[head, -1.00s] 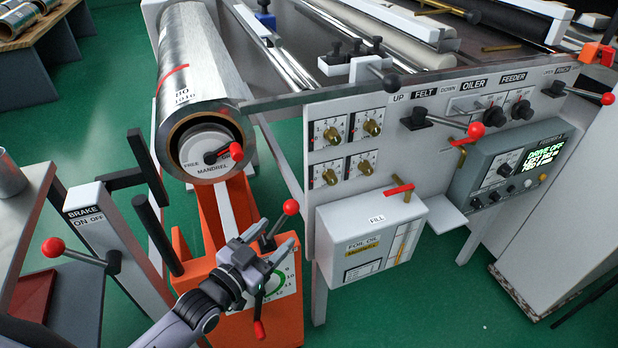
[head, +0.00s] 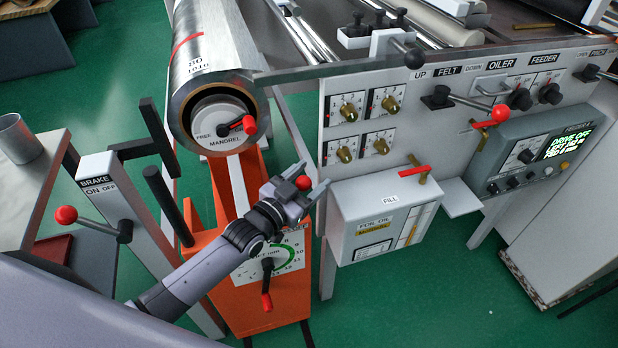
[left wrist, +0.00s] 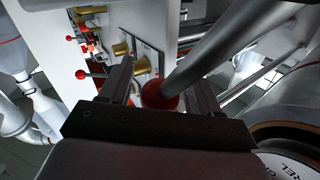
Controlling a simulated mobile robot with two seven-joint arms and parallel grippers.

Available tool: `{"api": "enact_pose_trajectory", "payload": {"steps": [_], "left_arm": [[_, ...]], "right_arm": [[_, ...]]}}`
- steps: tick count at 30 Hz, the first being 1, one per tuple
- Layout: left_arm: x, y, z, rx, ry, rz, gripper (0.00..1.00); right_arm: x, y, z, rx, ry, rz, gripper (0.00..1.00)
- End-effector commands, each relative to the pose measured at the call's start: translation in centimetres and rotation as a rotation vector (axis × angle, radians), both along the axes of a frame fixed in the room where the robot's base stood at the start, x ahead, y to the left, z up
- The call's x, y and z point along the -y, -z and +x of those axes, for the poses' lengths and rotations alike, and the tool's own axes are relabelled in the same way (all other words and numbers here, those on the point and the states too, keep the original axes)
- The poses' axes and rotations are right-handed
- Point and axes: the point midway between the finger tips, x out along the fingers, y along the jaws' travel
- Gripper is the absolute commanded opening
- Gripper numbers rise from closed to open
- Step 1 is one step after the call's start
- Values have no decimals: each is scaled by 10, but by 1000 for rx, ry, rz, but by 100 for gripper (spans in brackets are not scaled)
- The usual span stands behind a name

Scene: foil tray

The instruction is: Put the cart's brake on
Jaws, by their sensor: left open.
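The white brake post (head: 130,215) at the left carries the label BRAKE, with ON left and OFF right. Its lever's red knob (head: 66,215) points left from a dark pivot (head: 124,231). The orange cart (head: 262,300) stands right of the post, below the foil roll. My left gripper (head: 300,192) is open, above the cart, with another red knob (head: 303,183) at its fingers, away from the brake lever. In the left wrist view a red knob (left wrist: 160,95) on a metal rod shows between the spread fingers; contact is unclear. My right gripper is out of view.
The foil roll (head: 215,65) sits on the mandrel, which has a red-tipped lever (head: 249,125). A dial with a red-tipped handle (head: 267,300) is on the cart front. A steel table (head: 30,190) is at left.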

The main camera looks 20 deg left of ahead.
Motion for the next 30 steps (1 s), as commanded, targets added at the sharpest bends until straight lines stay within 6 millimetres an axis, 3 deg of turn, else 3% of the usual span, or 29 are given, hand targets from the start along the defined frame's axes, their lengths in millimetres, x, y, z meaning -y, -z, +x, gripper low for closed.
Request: {"api": "enact_pose_trajectory", "payload": {"steps": [7,12,13,23,30], "left_arm": [[0,0,0,0,0,0,62],[0,0,0,0,0,0,7],[0,0,0,0,0,0,0],[-3,0,-2,18,0,-26,0],[-13,-5,-9,90,1,-133,0]], "right_arm": [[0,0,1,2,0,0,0],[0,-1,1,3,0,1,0],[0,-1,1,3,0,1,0],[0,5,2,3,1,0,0],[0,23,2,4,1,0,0]]}}
